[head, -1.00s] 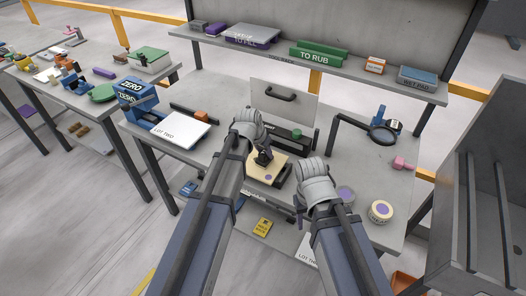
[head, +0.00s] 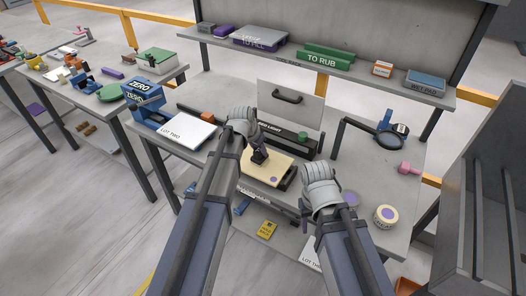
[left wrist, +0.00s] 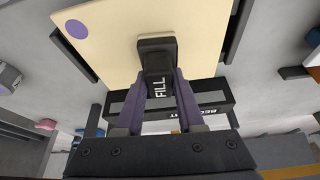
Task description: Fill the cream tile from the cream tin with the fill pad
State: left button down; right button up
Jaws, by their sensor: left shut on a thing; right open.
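The cream tile (head: 284,166) lies in a dark holder at the middle of the bench, with a purple round mark near its front corner; it fills the top of the left wrist view (left wrist: 115,25). My left gripper (head: 255,147) is shut on the black fill pad (head: 260,156), marked FILL in the left wrist view (left wrist: 157,80). The pad's head is over the tile; I cannot tell whether it touches. A round cream tin (head: 386,216) with a purple centre stands at the bench's front right. My right gripper (head: 308,212) is open, left of the tin, its fingers mostly hidden.
A black RELIGHT-like block (head: 285,134) stands behind the tile. A magnifier (head: 388,138) and pink piece (head: 409,168) are at right; a white LOT TWO board (head: 187,131) is at left.

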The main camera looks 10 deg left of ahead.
pick_arm(q)
jog(key=shift+w+a, duration=0.2)
jog(key=shift+a, duration=0.35)
jog(key=shift+w+a, duration=0.2)
jog(key=shift+a, duration=0.35)
jog(key=shift+r, duration=0.1)
notch_tip(320, 180, up, 6)
jog(key=p, duration=0.6)
jog(key=shift+d, duration=0.1)
notch_tip(320, 180, up, 3)
jog(key=p, duration=0.3)
notch_tip(320, 180, down, 7)
jog(key=b, duration=0.7)
